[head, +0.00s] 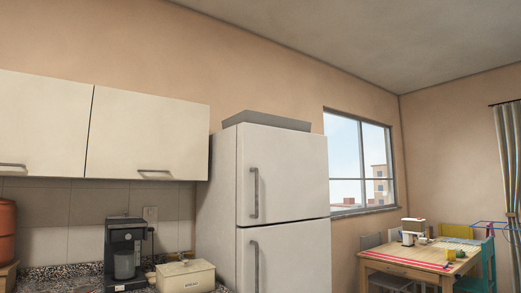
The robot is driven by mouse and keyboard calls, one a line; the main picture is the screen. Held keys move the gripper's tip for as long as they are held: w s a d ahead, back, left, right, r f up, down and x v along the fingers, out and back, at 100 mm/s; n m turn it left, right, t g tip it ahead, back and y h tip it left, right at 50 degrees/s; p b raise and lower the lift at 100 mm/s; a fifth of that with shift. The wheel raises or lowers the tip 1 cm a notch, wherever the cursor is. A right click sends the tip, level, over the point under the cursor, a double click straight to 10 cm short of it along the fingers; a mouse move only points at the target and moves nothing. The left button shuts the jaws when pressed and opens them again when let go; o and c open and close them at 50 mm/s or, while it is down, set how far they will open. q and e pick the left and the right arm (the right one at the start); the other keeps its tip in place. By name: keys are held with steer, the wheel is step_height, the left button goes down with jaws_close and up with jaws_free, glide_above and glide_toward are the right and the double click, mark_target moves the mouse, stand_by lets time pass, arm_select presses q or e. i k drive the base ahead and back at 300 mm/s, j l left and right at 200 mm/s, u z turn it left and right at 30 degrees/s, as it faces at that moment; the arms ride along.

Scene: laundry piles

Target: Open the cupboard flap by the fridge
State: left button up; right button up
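The cupboard flap by the fridge (147,130) is a cream panel in the wall cupboard, directly left of the fridge. It looks shut, flush with the panel beside it. Its handle (154,172) is a grey bar along the bottom edge. The white fridge (283,175) stands to the right, with two shut doors and vertical handles. Neither of my grippers shows in the head view.
A second cream cupboard panel (40,125) is at the left. Below, a speckled counter (65,275) holds a black coffee machine (126,252) and a cream box (185,275). A wooden table (425,260) with chairs stands at the far right by the window (350,160).

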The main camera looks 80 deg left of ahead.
mark_target(135, 135)
steer(key=u, duration=3.25)
steer(key=i+z, duration=0.1)
steer(key=z, duration=0.4)
